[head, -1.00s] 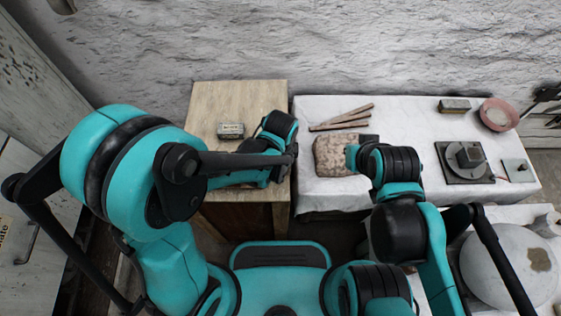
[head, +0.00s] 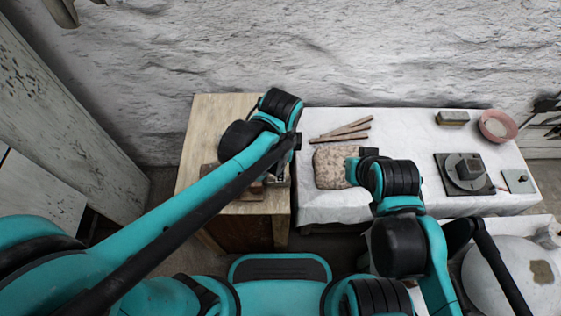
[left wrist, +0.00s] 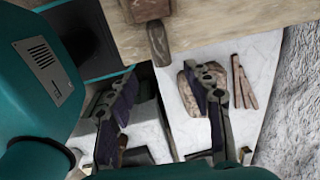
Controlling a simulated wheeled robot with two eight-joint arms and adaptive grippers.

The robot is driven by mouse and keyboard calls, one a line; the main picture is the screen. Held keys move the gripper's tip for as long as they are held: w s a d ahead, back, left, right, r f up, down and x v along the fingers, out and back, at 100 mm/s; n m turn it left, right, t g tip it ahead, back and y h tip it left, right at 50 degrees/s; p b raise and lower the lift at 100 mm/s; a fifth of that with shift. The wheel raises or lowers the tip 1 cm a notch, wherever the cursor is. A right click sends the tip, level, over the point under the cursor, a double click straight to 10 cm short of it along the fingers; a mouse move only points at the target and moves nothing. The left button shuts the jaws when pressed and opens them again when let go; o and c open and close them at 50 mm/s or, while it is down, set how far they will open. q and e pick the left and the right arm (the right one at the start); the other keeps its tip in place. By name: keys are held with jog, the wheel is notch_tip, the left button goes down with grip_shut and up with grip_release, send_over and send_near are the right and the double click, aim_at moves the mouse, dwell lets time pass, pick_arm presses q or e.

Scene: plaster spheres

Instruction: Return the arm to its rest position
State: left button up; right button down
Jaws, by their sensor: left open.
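My left arm reaches from the lower left over a wooden cabinet (head: 220,108). My left gripper (head: 279,178) is near the cabinet's right edge, partly hidden by its own wrist. In the left wrist view the fingers of my left gripper (left wrist: 160,85) are spread apart with nothing between them. My right gripper (head: 367,153) is beside a speckled beige slab (head: 330,168) on the white-covered table (head: 410,125). Its fingers are too hidden to tell whether they are open.
A brown wooden tool (left wrist: 146,10) lies on the cabinet, mostly hidden by my left arm in the head view. Sticks (head: 345,131), a small block (head: 453,118), a pink bowl (head: 497,125) and a turntable (head: 465,171) stand on the table. A white sphere (head: 505,275) is at lower right.

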pick_arm(q)
jog(key=shift+a, duration=0.1)
dwell(0.3)
jog(key=s+a+r+n+t, duration=0.1)
jog(key=a+r+n+t, duration=0.1)
jog(key=a+n, duration=0.7)
jog(key=s+a+r+n+t, duration=0.2)
jog(key=a+r+n+t, duration=0.1)
jog(key=a+n, duration=0.6)
jog(key=shift+t, duration=0.5)
